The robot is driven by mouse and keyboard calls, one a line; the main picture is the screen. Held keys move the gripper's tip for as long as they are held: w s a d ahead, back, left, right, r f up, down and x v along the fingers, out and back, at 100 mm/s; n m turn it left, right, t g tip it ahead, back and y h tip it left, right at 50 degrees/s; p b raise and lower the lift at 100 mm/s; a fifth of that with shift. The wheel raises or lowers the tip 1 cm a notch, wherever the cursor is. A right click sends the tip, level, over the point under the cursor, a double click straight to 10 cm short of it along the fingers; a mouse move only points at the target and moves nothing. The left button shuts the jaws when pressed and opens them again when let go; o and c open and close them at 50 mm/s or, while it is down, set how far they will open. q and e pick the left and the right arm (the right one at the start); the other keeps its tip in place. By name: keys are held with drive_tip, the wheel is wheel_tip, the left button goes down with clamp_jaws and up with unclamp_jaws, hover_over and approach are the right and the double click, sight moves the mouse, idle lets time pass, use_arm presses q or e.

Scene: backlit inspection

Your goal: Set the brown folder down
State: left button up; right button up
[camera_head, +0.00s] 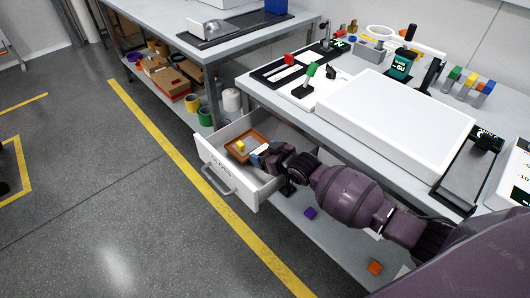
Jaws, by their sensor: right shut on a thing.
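The brown folder (236,152) appears as a flat brown piece inside the open white drawer (222,178). A small yellow block (240,146) shows at its top side. My right arm reaches in from the lower right. My right gripper (257,155) is inside the drawer at the folder's right edge and is shut on it. The fingertips are small, and a pale blue-white patch shows beside them. I cannot tell whether the folder touches the drawer floor. My left gripper is not in view.
The drawer hangs out under a worktop with a white light panel (395,118). A red block (289,59) and a green block (312,69) stand near the worktop's left end. Open floor lies left.

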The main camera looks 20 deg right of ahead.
drive_tip(key=shift+s+f, duration=0.15)
drive_tip(key=shift+f, duration=0.4)
drive_tip(key=o, duration=0.8)
drive_tip(key=shift+f, duration=0.15)
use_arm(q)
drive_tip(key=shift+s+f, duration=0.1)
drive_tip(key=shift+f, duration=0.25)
use_arm(e)
drive_tip(key=shift+o, duration=0.6)
drive_tip(key=shift+s+f, duration=0.1)
drive_tip(key=shift+r, duration=0.65)
drive_tip(key=r+p+v, duration=0.1)
drive_tip(key=p+v, duration=0.2)
drive_tip(key=v, duration=0.9)
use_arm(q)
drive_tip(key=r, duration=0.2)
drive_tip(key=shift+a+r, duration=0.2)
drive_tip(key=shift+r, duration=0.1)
use_arm(e)
drive_tip(key=s+f+m+g+h, duration=0.1)
drive_tip(key=s+f+h, duration=0.1)
drive_tip(key=s, duration=1)
drive_tip(key=s+f+m+h, duration=0.1)
drive_tip(key=s+f, duration=0.4)
drive_tip(key=s, duration=0.6)
drive_tip(key=shift+s+d+m+g+h, duration=0.15)
drive_tip(key=shift+s+m+g+h, duration=0.25)
drive_tip(key=shift+h, duration=0.4)
